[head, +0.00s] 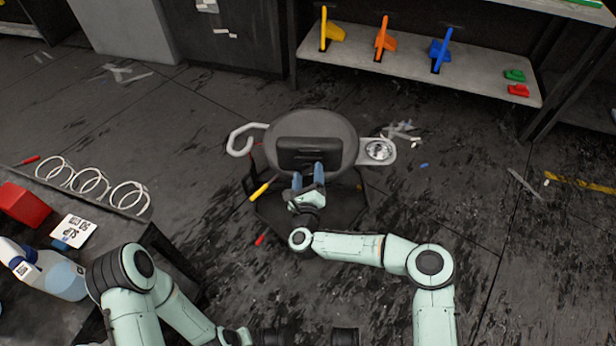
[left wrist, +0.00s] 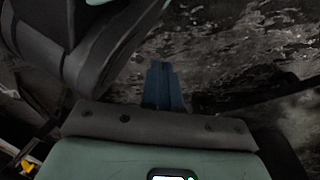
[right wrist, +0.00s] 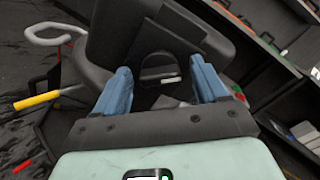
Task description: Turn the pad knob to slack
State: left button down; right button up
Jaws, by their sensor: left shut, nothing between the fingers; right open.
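A dark round-seated stand (head: 348,128) carries a black pad (head: 308,145) in the middle of the head view. In the right wrist view the black pad (right wrist: 115,40) has a rounded dark opening (right wrist: 160,68) with a small pale piece at its lower edge. I cannot clearly tell which part is the knob. My right gripper (head: 308,174) is open at the near side of the pad, its blue fingers pointing at it. The right wrist view shows nothing between the fingers. My left gripper (left wrist: 165,88) is shut and empty, away from the stand.
The stand has a pale hook (head: 235,140) at left, a holder with a round metal piece (head: 379,150) at right and a yellow-handled tool (head: 259,191). A bench at left holds white rings (head: 90,182) and a spray bottle (head: 62,278). A shelf (head: 450,82) stands behind.

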jog(key=c, duration=1.1)
jog(key=shift+o, duration=0.2)
